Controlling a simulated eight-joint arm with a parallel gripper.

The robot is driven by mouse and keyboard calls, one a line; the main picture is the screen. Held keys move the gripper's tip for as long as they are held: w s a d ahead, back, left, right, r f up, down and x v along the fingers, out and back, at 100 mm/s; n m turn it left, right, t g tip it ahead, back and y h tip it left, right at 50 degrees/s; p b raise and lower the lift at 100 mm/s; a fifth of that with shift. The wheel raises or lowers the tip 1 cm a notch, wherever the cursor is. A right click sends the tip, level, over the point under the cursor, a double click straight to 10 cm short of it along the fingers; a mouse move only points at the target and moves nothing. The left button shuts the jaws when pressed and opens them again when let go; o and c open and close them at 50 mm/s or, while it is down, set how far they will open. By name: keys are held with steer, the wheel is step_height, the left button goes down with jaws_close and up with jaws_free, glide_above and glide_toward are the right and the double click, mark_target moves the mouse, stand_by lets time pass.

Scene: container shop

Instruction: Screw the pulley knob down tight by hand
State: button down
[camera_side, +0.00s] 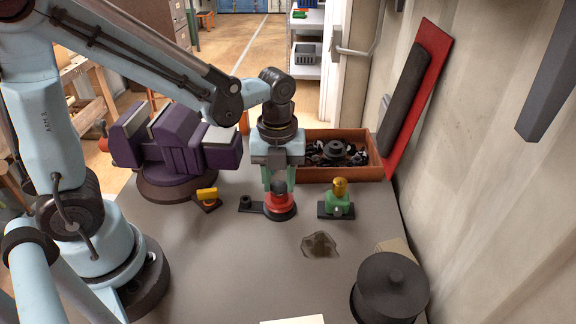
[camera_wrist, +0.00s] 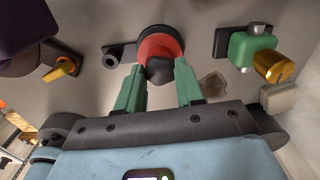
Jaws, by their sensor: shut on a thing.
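The pulley (camera_side: 281,206) is a red disc on a dark round base, standing on the grey bench in the middle of the side view. It also shows in the wrist view (camera_wrist: 160,44), at the top centre. Its dark knob (camera_wrist: 159,70) sits on top of the red disc. My gripper (camera_side: 278,185) points straight down over it with its green fingers. In the wrist view my gripper (camera_wrist: 158,82) has one finger on each side of the knob and is shut on it. The fingers partly cover the knob in the side view.
A dark bracket (camera_side: 250,205) adjoins the pulley on the left. A green fitting with a gold cap (camera_side: 340,196) stands to the right. Also around are a yellow-handled piece (camera_side: 207,195), a purple vise (camera_side: 180,140), a parts crate (camera_side: 360,174), a stain and a dark round pot (camera_side: 390,290).

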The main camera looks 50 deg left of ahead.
steer(key=m, duration=0.3)
steer(key=c, duration=0.6)
jaws_free()
steer(key=shift+c, duration=0.2)
steer(key=shift+c, duration=0.4)
